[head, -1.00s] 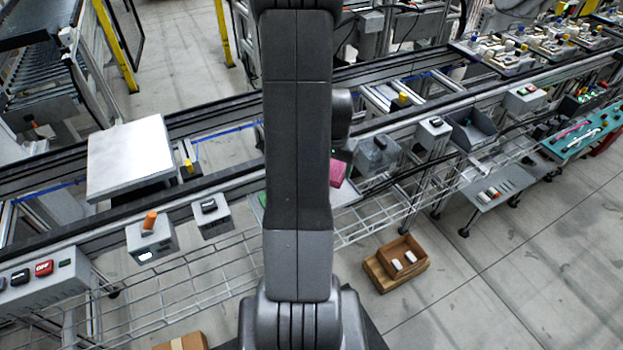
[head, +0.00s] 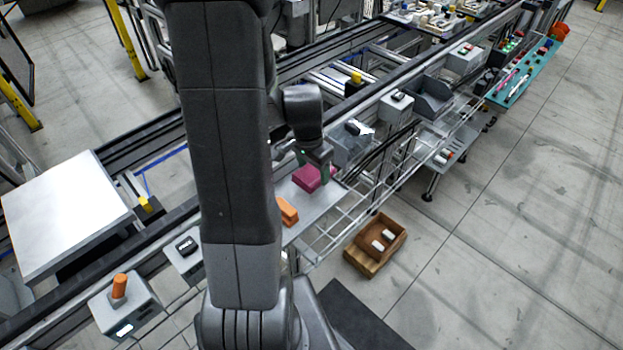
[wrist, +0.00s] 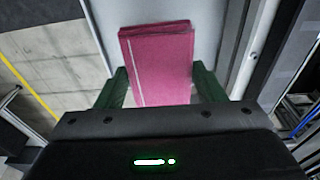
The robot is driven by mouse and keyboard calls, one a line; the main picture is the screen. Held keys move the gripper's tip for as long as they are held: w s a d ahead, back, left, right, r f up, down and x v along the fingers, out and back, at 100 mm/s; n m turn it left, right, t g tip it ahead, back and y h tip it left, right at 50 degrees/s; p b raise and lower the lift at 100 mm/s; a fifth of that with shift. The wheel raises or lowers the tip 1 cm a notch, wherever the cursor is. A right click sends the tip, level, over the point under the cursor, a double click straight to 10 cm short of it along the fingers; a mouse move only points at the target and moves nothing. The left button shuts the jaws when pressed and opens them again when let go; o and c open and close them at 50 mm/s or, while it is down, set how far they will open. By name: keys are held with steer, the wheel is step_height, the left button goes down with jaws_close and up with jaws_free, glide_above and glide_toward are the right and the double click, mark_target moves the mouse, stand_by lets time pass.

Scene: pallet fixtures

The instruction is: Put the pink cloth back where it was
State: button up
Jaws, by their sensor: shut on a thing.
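The pink cloth (head: 308,178) is a folded, block-like pad over a grey shelf (head: 322,203) beside the conveyor. In the wrist view the cloth (wrist: 160,62) stands between the two green fingers of my gripper (wrist: 160,88), with a pale stripe along its left side. My gripper, seen from the side in the head view (head: 314,164), is shut on the cloth. The cloth is at or just above the shelf; I cannot tell whether it touches. My arm hides part of the shelf's left side.
An orange block (head: 287,211) lies on the shelf near the cloth, left and nearer. A grey box (head: 350,145) stands behind the gripper. A wire rack (head: 345,222) runs along the shelf's right side. A wooden box (head: 376,244) with white pieces sits on the floor.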

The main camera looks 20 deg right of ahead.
mark_target(312, 173)
steer(key=shift+f, duration=2.05)
steer(key=shift+f, duration=0.2)
steer(key=o, duration=1)
steer(key=shift+r, duration=0.1)
steer(key=r, duration=0.4)
steer(key=a+r, duration=0.1)
steer(key=r, duration=0.7)
steer(key=shift+s+a+r, duration=0.1)
steer(key=shift+s+a, duration=0.1)
steer(key=shift+s, duration=0.1)
